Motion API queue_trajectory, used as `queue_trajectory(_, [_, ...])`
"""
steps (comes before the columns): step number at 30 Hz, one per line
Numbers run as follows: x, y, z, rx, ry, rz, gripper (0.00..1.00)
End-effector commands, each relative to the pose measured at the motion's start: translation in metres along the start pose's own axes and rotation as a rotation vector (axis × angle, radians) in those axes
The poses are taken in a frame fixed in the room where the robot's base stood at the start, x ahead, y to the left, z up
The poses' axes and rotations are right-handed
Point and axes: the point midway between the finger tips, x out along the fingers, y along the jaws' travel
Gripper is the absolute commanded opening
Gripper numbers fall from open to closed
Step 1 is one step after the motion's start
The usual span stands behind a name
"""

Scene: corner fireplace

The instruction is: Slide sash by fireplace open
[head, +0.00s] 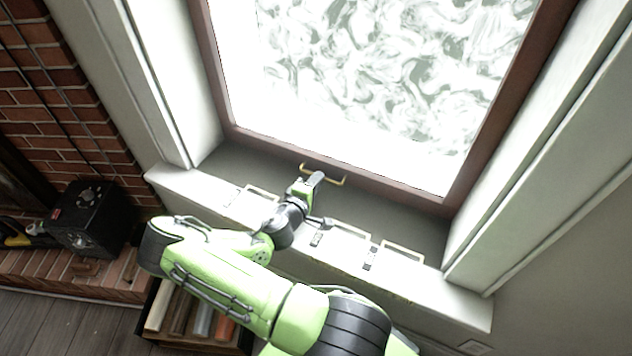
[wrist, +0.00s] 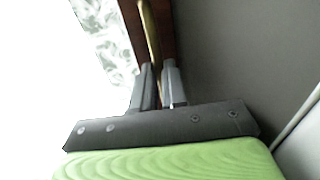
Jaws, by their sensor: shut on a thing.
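The sash (head: 375,178) is a dark reddish-brown frame around a bright, swirl-patterned pane (head: 390,75). A brass bar handle (head: 337,181) is fixed to its bottom rail. My gripper (head: 316,177) reaches over the sill to the left-middle part of the handle and is shut on it. In the wrist view, the two grey fingers (wrist: 158,78) close around the brass handle (wrist: 150,35), in front of the brown rail (wrist: 163,30). My fingers hide part of the handle. A dark recess lies below the bottom rail; whether the sash is raised cannot be told.
Pale rectangular frames (head: 403,252) with dark tags lie along the white sill (head: 285,238). White window casings stand at both sides. A black box (head: 88,215) sits on the brick hearth at left. A low case with rolled items (head: 190,315) stands below the sill.

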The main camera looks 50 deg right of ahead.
Motion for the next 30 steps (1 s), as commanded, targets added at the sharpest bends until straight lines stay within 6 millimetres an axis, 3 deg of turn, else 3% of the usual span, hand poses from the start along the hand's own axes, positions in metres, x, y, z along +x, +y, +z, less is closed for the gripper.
queue_trajectory(7, [-0.001,0.002,0.0,0.0,0.0,-0.001,0.0])
queue_trajectory(11, [-0.003,0.016,0.0,0.0,-0.001,0.001,0.0])
queue_trajectory(17, [-0.013,0.066,0.0,0.001,-0.001,0.007,0.0])
queue_trajectory(30, [-0.041,0.202,0.0,0.002,-0.001,0.008,0.0])
